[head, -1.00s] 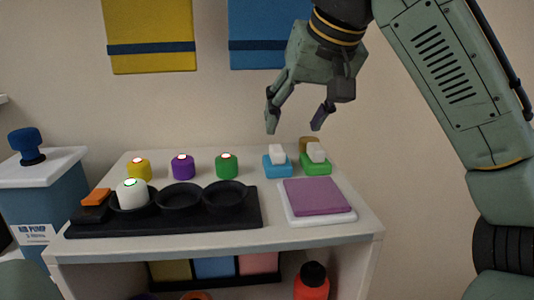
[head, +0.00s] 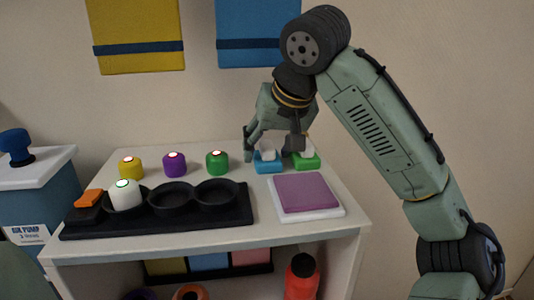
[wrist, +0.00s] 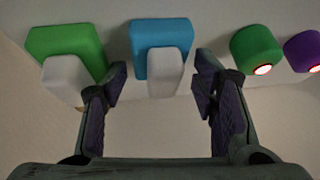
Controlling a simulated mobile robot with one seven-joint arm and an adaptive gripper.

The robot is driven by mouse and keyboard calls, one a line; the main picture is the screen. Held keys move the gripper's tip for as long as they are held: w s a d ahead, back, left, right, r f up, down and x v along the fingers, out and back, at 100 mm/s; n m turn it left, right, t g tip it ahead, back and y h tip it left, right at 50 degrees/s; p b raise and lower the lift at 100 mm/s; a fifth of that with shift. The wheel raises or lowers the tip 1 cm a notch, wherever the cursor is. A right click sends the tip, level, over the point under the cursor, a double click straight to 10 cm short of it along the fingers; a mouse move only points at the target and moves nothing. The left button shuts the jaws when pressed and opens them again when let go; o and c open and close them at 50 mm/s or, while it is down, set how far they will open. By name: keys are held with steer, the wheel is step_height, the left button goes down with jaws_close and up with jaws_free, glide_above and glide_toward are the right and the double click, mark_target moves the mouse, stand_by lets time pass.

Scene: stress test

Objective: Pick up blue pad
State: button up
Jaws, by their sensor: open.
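The blue pad (head: 268,167) is a small blue block with a white upright piece on top, at the back right of the white table. It also shows in the wrist view (wrist: 162,36), with its white piece pointing between my fingers. My gripper (head: 272,150) is open above and around the white piece, with the fingers to either side. The head view partly hides the pad behind my fingers.
A green pad (head: 307,162) with a white piece stands close beside the blue one. A green knob (head: 217,163) stands on the other side, with purple (head: 175,164) and yellow (head: 131,168) ones further left. A purple square on a white base (head: 305,193) lies in front.

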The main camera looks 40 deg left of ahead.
steer(key=shift+c, duration=0.6)
steer(key=c, duration=0.8)
steer(key=shift+d+r, duration=0.1)
steer(key=s+d+r+b, duration=0.1)
steer(key=s+d+r, duration=0.1)
steer(key=d, duration=0.2)
steer(key=s+d+r+b, duration=0.1)
steer(key=d+r, duration=0.2)
steer(key=d, duration=0.1)
steer(key=s+d+r+b, duration=0.1)
steer(key=s+d+r, duration=0.1)
steer(key=d, duration=0.2)
steer(key=shift+s+d+r, duration=0.3)
steer(key=shift+d+r, duration=0.05)
steer(key=shift+r, duration=0.05)
steer(key=shift+c, duration=0.2)
steer(key=o, duration=0.6)
steer(key=c, duration=0.5)
